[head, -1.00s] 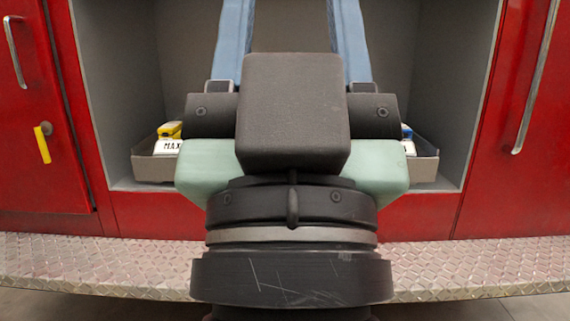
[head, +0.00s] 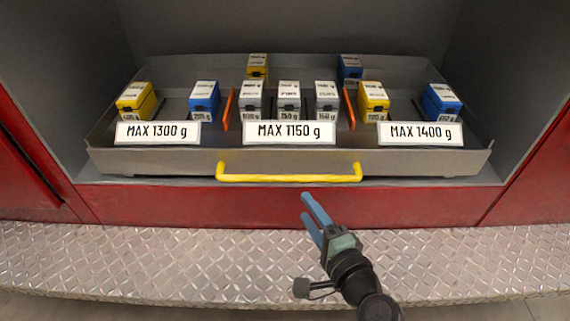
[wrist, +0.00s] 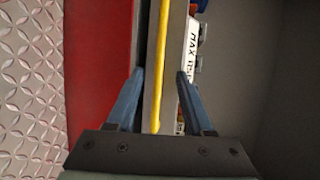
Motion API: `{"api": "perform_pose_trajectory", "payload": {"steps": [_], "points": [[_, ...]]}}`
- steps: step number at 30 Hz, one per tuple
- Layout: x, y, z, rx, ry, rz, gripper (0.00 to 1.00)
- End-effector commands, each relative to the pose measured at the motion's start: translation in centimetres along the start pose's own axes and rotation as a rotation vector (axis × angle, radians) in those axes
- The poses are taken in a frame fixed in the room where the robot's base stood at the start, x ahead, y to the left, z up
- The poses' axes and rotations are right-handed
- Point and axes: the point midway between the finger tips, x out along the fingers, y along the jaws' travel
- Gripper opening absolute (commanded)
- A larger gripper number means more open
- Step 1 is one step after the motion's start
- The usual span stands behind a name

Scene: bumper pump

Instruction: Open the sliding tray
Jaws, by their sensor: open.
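The sliding tray (head: 410,163) is a grey metal tray inside the compartment, with its front wall near the compartment's front edge. A yellow bar handle (head: 290,178) runs along the middle of its front. My gripper (head: 308,205) is open and empty, just below and in front of the handle's right half in the head view. In the wrist view the handle (wrist: 160,70) passes lengthwise between the two blue fingers of my gripper (wrist: 158,85). I cannot tell whether the fingers are level with the handle or short of it.
The tray holds several yellow, blue and grey blocks, orange dividers (head: 227,108) and white weight labels (head: 290,133). Red panels (head: 240,203) and grey compartment walls flank it. A diamond-plate step (head: 160,260) lies in front, clear apart from my arm.

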Motion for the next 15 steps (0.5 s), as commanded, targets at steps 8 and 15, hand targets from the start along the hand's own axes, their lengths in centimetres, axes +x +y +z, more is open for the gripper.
{"api": "perform_pose_trajectory", "payload": {"steps": [8, 15], "points": [[4.3, 0.2, 0.1, 0.007, -0.005, -0.002, 0.52], [9.3, 0.2, 0.0, 0.006, -0.003, -0.002, 0.52]]}}
